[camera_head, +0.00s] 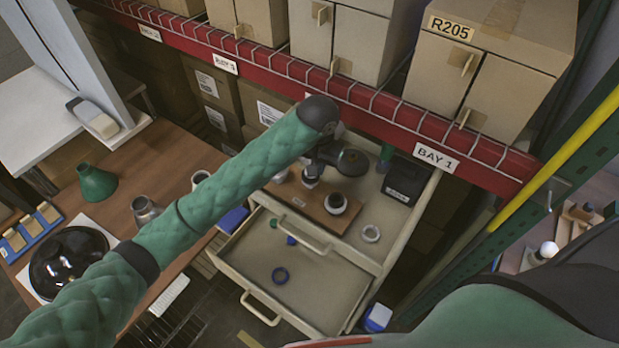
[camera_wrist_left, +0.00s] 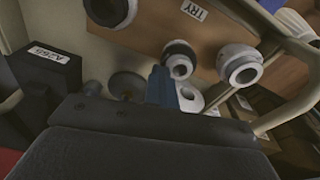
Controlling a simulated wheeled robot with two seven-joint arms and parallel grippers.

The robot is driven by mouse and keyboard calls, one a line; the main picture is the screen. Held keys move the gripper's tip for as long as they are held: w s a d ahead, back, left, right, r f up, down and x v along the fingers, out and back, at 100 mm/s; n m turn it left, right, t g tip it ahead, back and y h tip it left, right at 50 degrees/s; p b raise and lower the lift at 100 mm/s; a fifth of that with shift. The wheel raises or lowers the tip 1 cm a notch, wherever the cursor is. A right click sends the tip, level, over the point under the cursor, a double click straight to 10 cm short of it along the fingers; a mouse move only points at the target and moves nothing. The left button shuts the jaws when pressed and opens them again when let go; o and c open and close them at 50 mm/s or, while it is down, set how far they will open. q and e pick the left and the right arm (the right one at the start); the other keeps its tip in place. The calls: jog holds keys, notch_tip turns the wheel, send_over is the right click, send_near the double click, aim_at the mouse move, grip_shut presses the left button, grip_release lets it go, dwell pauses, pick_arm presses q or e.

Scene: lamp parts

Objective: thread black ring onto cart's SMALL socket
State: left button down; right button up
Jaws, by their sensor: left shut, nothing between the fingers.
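In the wrist view my left gripper (camera_wrist_left: 161,84) is shut and empty, its blue fingertips beside a pale socket with a dark collar (camera_wrist_left: 180,60). The collar may be the black ring; I cannot tell whether it is a separate part. A wider white socket (camera_wrist_left: 243,66) stands to the right on the same brown board. In the head view the board (camera_head: 313,211) lies on the cart (camera_head: 397,237), with a dark-and-white socket part (camera_head: 335,204) near its right end. My left wrist hangs over the board and hides part of it. My right gripper is not in view.
A red shelf beam (camera_head: 380,112) with boxes runs behind the arm. A wooden table (camera_head: 115,212) stands left.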

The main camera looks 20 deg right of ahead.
pick_arm(q)
jog(key=shift+s+d+f, duration=0.15)
jog(key=shift+s+f, duration=0.05)
jog(key=shift+f, duration=0.2)
jog(key=shift+w+r, duration=0.2)
dwell(0.5)
jog(key=m, duration=0.3)
jog(key=a+m, duration=0.1)
jog(key=m, duration=0.1)
jog(key=shift+s, duration=0.3)
jog(key=shift+s+a+f+m+g, duration=0.15)
jog(key=shift+m+g, duration=0.15)
jog(key=shift+m, duration=0.7)
jog(key=c, duration=2.1)
grip_release()
